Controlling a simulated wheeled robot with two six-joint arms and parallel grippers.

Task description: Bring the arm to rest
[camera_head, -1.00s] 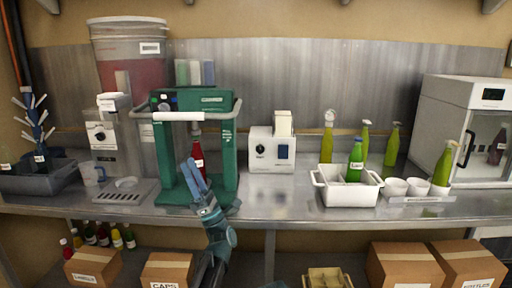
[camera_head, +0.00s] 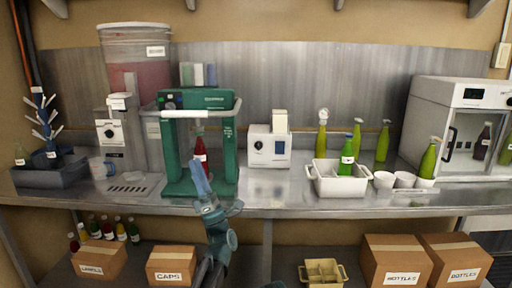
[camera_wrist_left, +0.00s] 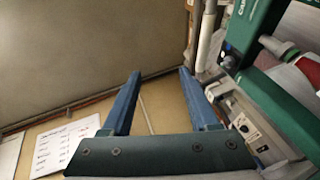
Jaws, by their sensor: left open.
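My left gripper (camera_head: 201,182) is in front of the green capping machine (camera_head: 228,150), at about the height of the counter edge in the head view. In the left wrist view its two blue fingers (camera_wrist_left: 165,100) are spread apart with nothing between them. A red bottle (camera_head: 200,152) stands inside the green machine's frame, behind the gripper. In the left wrist view part of the green machine (camera_wrist_left: 275,105) shows at the right, beside the fingers. My right gripper does not show.
A white tub (camera_head: 326,186) with a green bottle, white cups and several green bottles stand on the counter to the right. A grey filler (camera_head: 127,150) is left of the green machine. Boxes (camera_head: 396,262) are on the shelf below. The counter between machine and tub is partly clear.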

